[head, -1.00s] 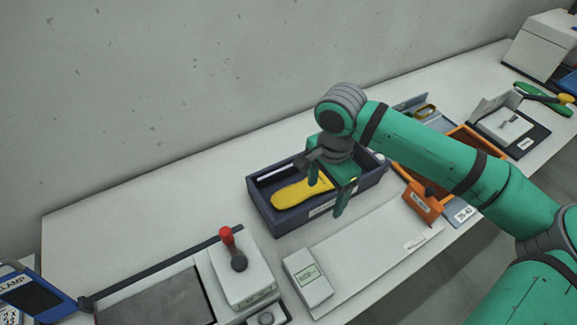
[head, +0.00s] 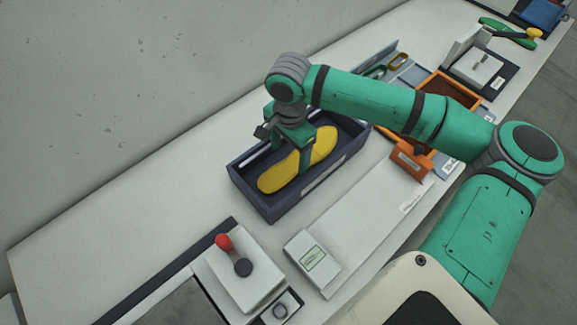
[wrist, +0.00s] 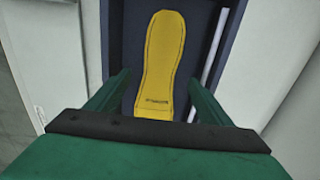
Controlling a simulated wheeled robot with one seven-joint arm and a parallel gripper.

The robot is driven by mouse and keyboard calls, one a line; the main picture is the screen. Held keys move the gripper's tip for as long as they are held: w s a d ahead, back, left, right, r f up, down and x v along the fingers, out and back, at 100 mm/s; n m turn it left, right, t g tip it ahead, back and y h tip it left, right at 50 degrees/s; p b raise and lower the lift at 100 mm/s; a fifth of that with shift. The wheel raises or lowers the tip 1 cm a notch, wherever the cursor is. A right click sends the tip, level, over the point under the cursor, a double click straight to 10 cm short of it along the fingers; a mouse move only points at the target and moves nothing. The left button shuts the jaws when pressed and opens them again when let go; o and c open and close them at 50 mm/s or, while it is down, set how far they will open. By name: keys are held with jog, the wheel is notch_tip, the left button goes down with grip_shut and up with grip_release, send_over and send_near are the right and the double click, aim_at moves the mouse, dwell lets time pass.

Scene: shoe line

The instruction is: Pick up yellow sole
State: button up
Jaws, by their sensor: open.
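The yellow sole (head: 280,175) lies flat in a dark blue tray (head: 268,210) on the bench. My gripper (head: 291,158) is open over the middle of the sole, pointing down, and hides part of it in the head view. In the wrist view the sole (wrist: 161,60) runs lengthwise up the picture between my two green fingers, one on each side with a gap. Its near end is hidden behind my gripper's body. I cannot tell how far the fingertips are above the tray floor.
A white rod (wrist: 208,65) lies in the tray beside the sole. An orange bin (head: 450,88) and an orange block (head: 410,158) stand to the right. A white box with a small display (head: 312,260) and a red-knobbed lever device (head: 240,275) are in front.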

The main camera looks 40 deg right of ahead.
aim_at(290, 167)
jog(key=shift+f, duration=2.55)
jog(key=shift+d, duration=0.1)
jog(key=c, duration=1.4)
jog(key=shift+c, duration=0.2)
jog(key=shift+r, duration=0.1)
notch_tip(290, 167, up, 10)
